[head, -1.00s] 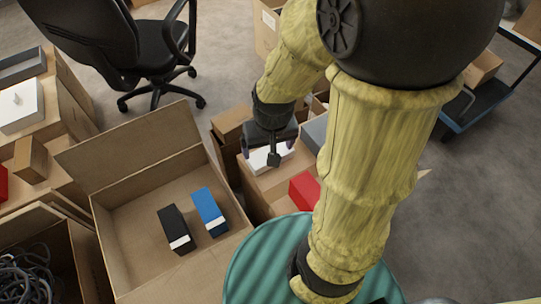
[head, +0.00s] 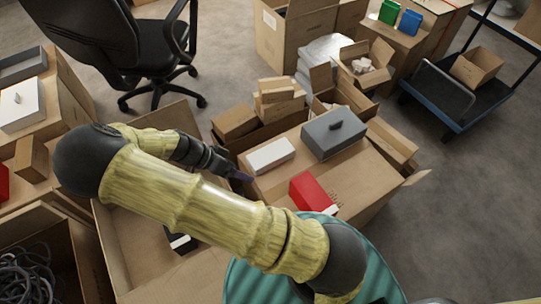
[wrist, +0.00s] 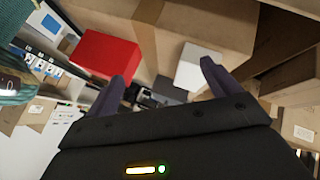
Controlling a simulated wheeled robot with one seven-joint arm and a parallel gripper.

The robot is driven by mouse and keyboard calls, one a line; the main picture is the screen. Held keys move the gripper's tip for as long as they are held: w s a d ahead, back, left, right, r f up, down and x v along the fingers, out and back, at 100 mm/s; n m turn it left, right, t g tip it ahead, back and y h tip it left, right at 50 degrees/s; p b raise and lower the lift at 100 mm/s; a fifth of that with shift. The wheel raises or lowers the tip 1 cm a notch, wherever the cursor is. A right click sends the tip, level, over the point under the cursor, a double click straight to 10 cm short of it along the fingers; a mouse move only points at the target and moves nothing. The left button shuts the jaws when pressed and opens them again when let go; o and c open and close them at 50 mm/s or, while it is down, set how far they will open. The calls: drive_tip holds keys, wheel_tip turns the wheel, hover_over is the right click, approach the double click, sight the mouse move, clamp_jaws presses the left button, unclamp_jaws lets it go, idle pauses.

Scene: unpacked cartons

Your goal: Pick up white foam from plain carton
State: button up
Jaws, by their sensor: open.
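A small open carton (head: 378,76) stands at the upper right of the head view. Crumpled white pieces (head: 362,66) that may be the white foam show in its mouth. Another open carton (head: 326,107) just nearer has contents I cannot make out. My gripper (head: 243,177) is left of and well short of both, near the left edge of a large closed carton. In the wrist view its two dark fingers (wrist: 162,70) are apart with nothing between them. I cannot make out the white foam in the wrist view.
On the large carton (head: 350,187) lie a white box (head: 270,155), a grey box (head: 333,134) and a red box (head: 312,192). My arm crosses an open carton (head: 120,240) at left. A blue cart (head: 460,120) and bare floor (head: 480,210) are at right.

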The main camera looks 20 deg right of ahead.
sight(250, 164)
drive_tip(key=w+a+m+t+h, duration=0.2)
drive_tip(key=a+m+t+h, duration=0.1)
drive_tip(key=a, duration=0.5)
drive_tip(key=shift+f+m+t+h, duration=0.3)
drive_tip(key=shift+f+t+h, duration=0.15)
drive_tip(key=shift+t+h, duration=0.5)
drive_tip(key=b+x, duration=0.2)
drive_tip(key=x, duration=1)
drive_tip(key=shift+w+f, duration=0.1)
drive_tip(key=b+x, duration=0.2)
drive_tip(key=x, duration=0.3)
drive_tip(key=shift+w+f, duration=0.15)
drive_tip(key=shift+f, duration=0.1)
